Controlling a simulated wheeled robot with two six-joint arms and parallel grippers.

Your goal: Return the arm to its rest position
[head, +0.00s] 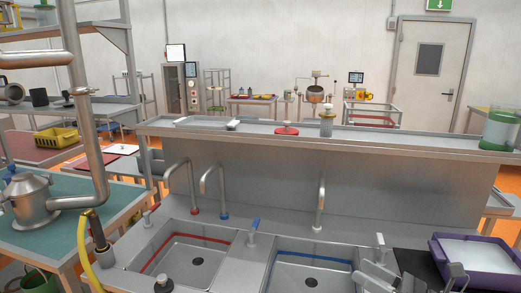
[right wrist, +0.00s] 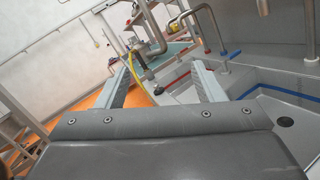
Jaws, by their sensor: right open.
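My right gripper (head: 380,277) shows at the bottom edge of the head view, in front of the right-hand sink basin and left of the purple tray. In the right wrist view its two grey fingers (right wrist: 166,84) are spread wide apart, with nothing between them. The sinks, taps and yellow hose show beyond the fingertips. Most of the right arm is out of the head view. My left gripper is in neither view.
The left basin (head: 186,262) has a red stripe and the right basin (head: 310,274) a blue one. Tall taps (head: 320,205) stand behind them. A purple tray (head: 440,262) is at the right. A yellow hose (head: 84,250) and steel pipe (head: 92,150) are at the left.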

